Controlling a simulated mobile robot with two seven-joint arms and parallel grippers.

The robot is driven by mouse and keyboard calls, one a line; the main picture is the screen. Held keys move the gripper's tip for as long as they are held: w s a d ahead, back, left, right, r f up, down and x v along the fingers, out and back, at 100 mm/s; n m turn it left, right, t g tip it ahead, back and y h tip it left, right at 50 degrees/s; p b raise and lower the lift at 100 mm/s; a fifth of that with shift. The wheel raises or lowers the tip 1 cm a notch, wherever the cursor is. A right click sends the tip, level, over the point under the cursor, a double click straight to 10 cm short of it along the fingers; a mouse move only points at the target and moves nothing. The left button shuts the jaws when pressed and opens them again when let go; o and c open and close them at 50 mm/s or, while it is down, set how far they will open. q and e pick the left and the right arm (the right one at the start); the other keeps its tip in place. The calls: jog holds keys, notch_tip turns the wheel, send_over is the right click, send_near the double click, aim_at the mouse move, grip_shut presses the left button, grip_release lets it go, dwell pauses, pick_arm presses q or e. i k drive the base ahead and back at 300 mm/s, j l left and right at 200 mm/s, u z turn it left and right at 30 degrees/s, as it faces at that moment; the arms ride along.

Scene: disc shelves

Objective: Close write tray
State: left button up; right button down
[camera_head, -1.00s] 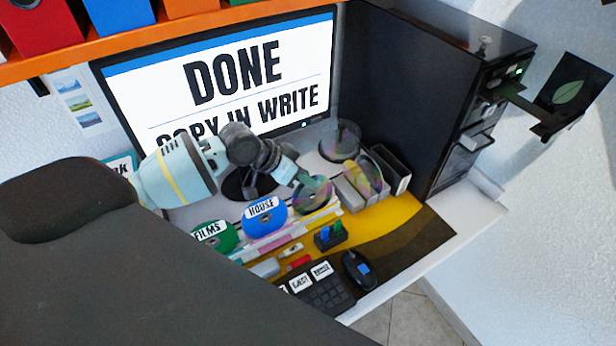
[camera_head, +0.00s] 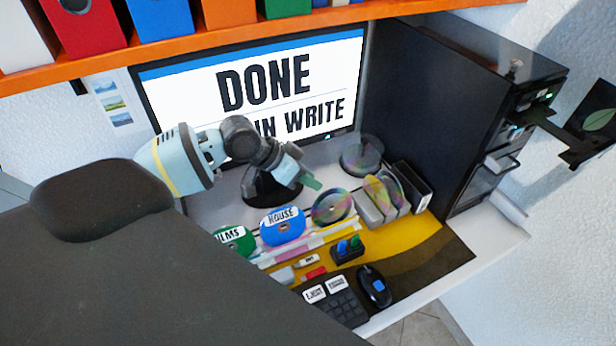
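The black disc tower (camera_head: 440,105) stands at the right of the desk. A dark tray (camera_head: 548,120) sticks out from the upper part of its front. A lower silver-edged part (camera_head: 502,165) also juts from the front; I cannot tell if it is a tray. I cannot read which one is the write tray. The finger gap does not show clearly. My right gripper is not in view.
The monitor (camera_head: 275,90) reads DONE. A blue HOUSE case (camera_head: 283,226), a green FILMS case (camera_head: 236,238), a rack with discs (camera_head: 382,192), a spindle (camera_head: 362,155), a button pad (camera_head: 338,307) and a mouse (camera_head: 374,287) crowd the desk. An orange shelf (camera_head: 250,35) is above.

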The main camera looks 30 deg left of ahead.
aim_at(579, 154)
jog(key=k+l, duration=0.75)
jog(key=k, duration=0.1)
